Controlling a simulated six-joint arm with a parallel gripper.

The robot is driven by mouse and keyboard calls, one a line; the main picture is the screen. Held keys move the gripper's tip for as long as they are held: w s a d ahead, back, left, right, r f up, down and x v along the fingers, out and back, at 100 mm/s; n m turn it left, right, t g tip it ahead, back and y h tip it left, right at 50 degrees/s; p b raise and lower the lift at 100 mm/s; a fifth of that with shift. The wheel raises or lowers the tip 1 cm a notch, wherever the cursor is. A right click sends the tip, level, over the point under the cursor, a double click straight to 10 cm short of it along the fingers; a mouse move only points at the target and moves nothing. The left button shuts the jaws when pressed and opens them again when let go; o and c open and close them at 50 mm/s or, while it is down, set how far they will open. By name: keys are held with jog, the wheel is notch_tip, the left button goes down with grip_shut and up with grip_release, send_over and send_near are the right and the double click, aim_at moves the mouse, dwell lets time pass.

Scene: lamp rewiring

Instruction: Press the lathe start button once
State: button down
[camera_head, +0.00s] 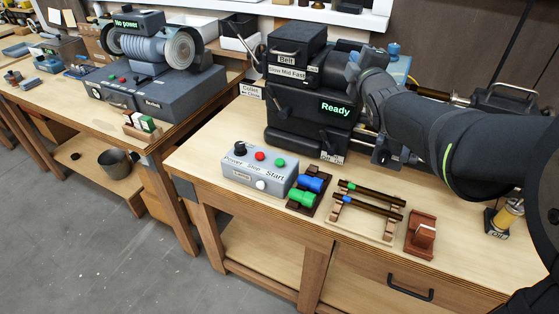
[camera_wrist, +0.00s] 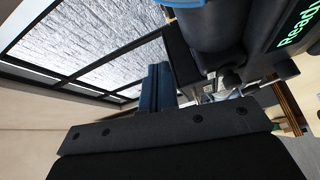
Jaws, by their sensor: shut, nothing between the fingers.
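The grey lathe control box (camera_head: 240,176) stands on the bench in the head view, below and to the left of the lathe. Its green start button (camera_head: 280,162) is at the right of the top, beside the red stop button (camera_head: 260,156) and the black power knob (camera_head: 240,148). The lathe (camera_head: 300,105) shows "Ready" in green. My gripper (camera_head: 381,155) is beside the lathe, right of and apart from the start button; my arm partly covers it. The box is not seen there.
Blue and green cylinders (camera_head: 306,191) sit in a dark holder right of the box. A rack with dark rods (camera_head: 368,205), a reddish-brown stand (camera_head: 421,236) and an oil bottle (camera_head: 505,217) stand farther right. The bench front left of the box is clear.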

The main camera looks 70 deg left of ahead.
jog(key=s+a+f+n+g+h, duration=0.2)
jog(key=s+a+f+n+g, duration=0.15)
jog(key=s+f+n, duration=0.35)
jog(key=n+t+h, duration=0.7)
jog(key=n+h, duration=0.5)
send_over(277, 163)
notch_tip(277, 163, down, 10)
jog(key=shift+d+y, duration=0.1)
jog(key=shift+y, duration=0.2)
jog(key=shift+f, duration=4.4)
jog(key=shift+f, duration=0.4)
